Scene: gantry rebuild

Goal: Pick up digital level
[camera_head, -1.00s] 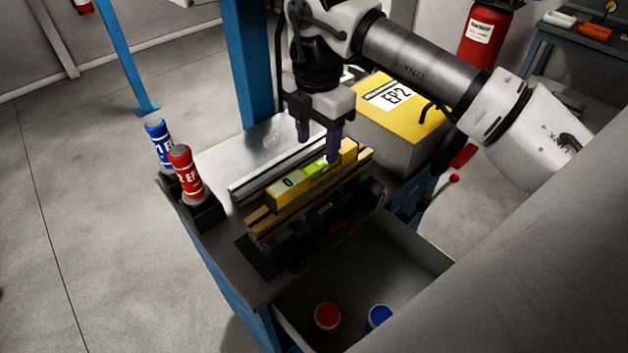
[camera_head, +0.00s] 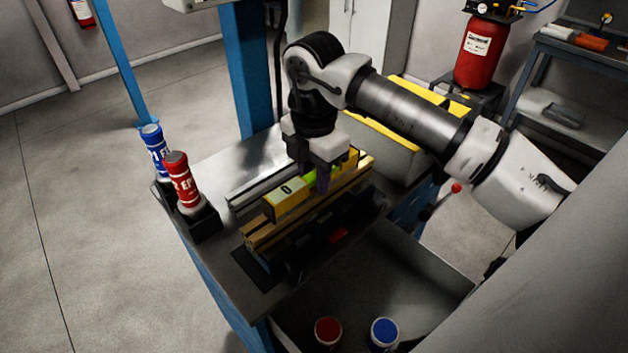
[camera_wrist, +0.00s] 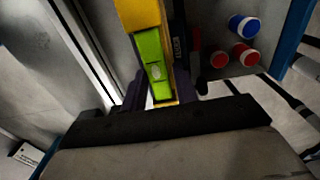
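The digital level (camera_head: 287,197) is a long yellow bar with a green panel and a "0" mark on its side. It lies along the wooden strips (camera_head: 262,236) on the bench. In the wrist view the level (camera_wrist: 152,52) runs up from between my fingers, its green panel facing the camera. My gripper (camera_head: 316,180) points down at the level's middle, the near finger in front of its side and the far finger largely hidden. In the wrist view the fingers (camera_wrist: 160,91) stand on both sides of the level, very close to it. Contact is not clear.
A metal rail (camera_head: 245,190) lies behind the level. A red bottle (camera_head: 183,182) and a blue bottle (camera_head: 154,150) stand at the bench's left. A yellow-topped box (camera_head: 385,140) is behind my arm. The open tray in front holds a red cap (camera_head: 328,331) and blue cap (camera_head: 384,332).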

